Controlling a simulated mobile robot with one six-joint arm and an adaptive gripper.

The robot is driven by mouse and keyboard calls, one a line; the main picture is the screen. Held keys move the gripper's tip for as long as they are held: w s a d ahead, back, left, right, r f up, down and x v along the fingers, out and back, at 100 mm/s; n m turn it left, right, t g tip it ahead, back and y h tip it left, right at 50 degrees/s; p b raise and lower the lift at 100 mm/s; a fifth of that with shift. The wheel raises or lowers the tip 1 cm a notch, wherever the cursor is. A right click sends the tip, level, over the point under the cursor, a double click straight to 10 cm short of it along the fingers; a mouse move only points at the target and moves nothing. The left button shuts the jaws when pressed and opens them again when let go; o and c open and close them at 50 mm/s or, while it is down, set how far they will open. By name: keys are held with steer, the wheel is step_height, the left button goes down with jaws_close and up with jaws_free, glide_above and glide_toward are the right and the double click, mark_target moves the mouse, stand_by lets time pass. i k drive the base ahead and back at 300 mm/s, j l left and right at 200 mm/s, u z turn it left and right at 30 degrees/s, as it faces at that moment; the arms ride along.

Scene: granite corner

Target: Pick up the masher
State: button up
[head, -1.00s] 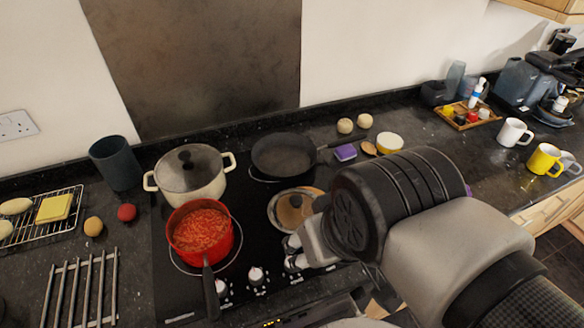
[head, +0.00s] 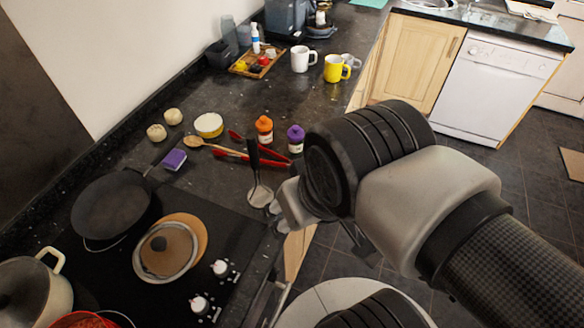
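A utensil with a black upright handle and a rounded metal head (head: 260,194) is on the dark counter right of the hob. It may be the masher, but its head looks like a ladle's and I cannot tell. No other masher is clear to me. My gripper (head: 287,207) is just right of the metal head in the picture, near the counter's front edge. Its fingers are largely hidden behind my wrist, so I cannot tell whether it is open or touching the utensil.
Red tongs (head: 252,157), a wooden spoon (head: 194,142), an orange-capped jar (head: 264,129) and a purple-capped jar (head: 296,138) are close behind. A glass lid (head: 166,250) and black pan (head: 110,206) are left. Mugs (head: 302,58) stand farther back.

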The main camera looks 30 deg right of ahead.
mark_target(258, 196)
steer(key=u, duration=0.45)
steer(key=j+u, duration=0.15)
steer(key=u, duration=0.35)
steer(key=k+j+u, duration=0.1)
steer(key=u, duration=0.35)
steer(key=j+u, duration=0.1)
steer(key=u, duration=0.35)
steer(key=k+j+z, duration=0.1)
steer(key=j+z, duration=0.25)
steer(key=k+j+z, duration=0.4)
steer(key=j+z, duration=0.25)
steer(key=i+z, duration=0.25)
steer(key=i+l, duration=0.1)
steer(key=i, duration=0.25)
